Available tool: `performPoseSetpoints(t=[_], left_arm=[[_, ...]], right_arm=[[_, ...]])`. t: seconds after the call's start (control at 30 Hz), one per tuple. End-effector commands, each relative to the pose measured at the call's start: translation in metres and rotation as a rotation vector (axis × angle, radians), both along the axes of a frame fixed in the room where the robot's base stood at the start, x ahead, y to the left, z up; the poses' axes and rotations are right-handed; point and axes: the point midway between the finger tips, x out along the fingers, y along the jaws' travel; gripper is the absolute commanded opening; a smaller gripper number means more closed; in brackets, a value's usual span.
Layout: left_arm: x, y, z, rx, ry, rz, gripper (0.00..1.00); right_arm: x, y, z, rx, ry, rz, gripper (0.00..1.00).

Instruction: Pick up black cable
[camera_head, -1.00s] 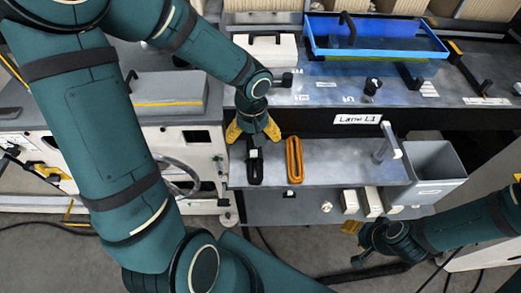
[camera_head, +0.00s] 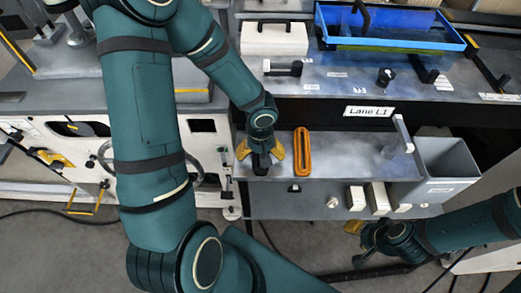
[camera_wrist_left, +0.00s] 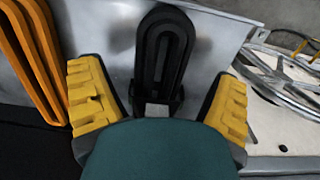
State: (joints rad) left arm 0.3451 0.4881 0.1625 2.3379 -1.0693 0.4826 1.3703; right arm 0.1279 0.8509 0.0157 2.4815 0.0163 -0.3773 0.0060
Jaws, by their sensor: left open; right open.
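The black cable (camera_wrist_left: 165,50) is a coiled, elongated loop on the grey metal shelf. In the left wrist view it lies between the two yellow fingers of my left gripper (camera_wrist_left: 160,105), which is open with a gap on each side. In the head view the left gripper (camera_head: 260,155) is above the black cable (camera_head: 261,166) and hides most of it. My right gripper (camera_head: 362,237) is open and empty at the lower right, away from the cable.
An orange cable loop (camera_head: 302,152) lies close to the right of the black cable, also in the left wrist view (camera_wrist_left: 35,50). A grey bin (camera_head: 447,170) stands at the shelf's right end. A lower shelf holds several pale blocks (camera_head: 378,199). A blue tray (camera_head: 390,42) sits above.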

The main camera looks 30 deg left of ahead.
Motion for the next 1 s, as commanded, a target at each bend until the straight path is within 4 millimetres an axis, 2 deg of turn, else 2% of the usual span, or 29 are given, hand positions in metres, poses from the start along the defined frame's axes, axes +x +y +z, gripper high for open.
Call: performPoseSetpoints(t=[0.1,0.3,0.33,0.47,0.5,0.53,0.87,1.0], left_arm=[[0.000,0.000,-0.007,-0.001,-0.001,0.000,0.89],[0.000,0.000,-0.007,0.000,-0.001,0.000,0.89],[0.000,0.000,-0.007,0.000,-0.001,0.000,0.85],[0.000,0.000,-0.007,0.000,-0.001,0.000,0.39],[0.000,0.000,-0.006,0.000,-0.001,0.000,0.25],[0.000,0.000,-0.006,0.000,-0.001,0.000,0.16],[0.001,0.000,-0.005,0.000,-0.002,0.000,0.16],[0.001,0.000,0.003,0.001,-0.003,0.001,0.16]], right_arm=[[0.000,0.000,-0.002,0.000,0.001,0.000,0.47],[0.000,0.000,-0.002,0.000,0.001,0.001,0.47],[0.000,0.000,-0.002,0.000,0.001,0.001,0.47],[0.000,0.000,-0.002,0.000,0.001,0.001,0.47],[0.000,0.000,-0.002,0.000,0.001,0.001,0.47],[0.000,0.000,-0.002,0.000,0.001,0.001,0.47],[0.000,0.000,-0.001,0.000,0.001,0.001,0.47],[0.000,0.000,0.002,0.000,0.001,0.000,0.47]])
